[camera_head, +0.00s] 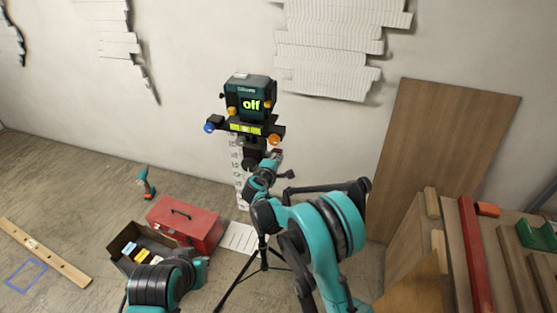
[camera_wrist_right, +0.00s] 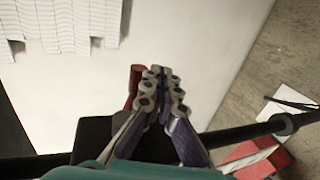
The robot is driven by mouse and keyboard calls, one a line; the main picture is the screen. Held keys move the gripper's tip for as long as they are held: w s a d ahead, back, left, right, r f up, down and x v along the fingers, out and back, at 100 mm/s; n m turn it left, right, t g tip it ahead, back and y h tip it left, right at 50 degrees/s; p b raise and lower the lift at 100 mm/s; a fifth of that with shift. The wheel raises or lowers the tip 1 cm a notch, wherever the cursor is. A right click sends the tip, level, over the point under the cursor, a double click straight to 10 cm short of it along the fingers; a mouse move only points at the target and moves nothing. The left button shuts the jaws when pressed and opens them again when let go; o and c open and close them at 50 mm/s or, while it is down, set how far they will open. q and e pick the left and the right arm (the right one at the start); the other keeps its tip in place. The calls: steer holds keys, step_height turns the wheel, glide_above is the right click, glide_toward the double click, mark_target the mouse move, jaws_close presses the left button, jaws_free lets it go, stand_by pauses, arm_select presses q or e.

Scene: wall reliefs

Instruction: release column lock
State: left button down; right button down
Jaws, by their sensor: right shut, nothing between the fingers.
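A teal and black laser device (camera_head: 250,100) with a green "off" display sits on top of a tripod (camera_head: 264,258) against the wall. A dark column (camera_head: 252,157) runs below its head. A small dark red knob (camera_head: 277,153) shows at the column's right side; in the right wrist view the red part (camera_wrist_right: 136,86) lies just left of the fingers. My right gripper (camera_head: 271,162) is at the column, its fingers together and empty in the wrist view (camera_wrist_right: 161,92). Whether they touch the knob I cannot tell. My left arm is low at the left; its fingers are not clear.
A red toolbox (camera_head: 186,222) and an open dark box (camera_head: 128,246) stand on the floor left of the tripod. Wooden boards (camera_head: 440,150) and a bench fill the right side. White layered reliefs hang on the wall.

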steer(key=shift+r, duration=0.1)
arm_select(q)
steer(key=shift+r+p, duration=0.4)
steer(key=shift+r, duration=0.05)
arm_select(e)
steer(key=shift+r, duration=0.75)
steer(key=shift+f, duration=0.1)
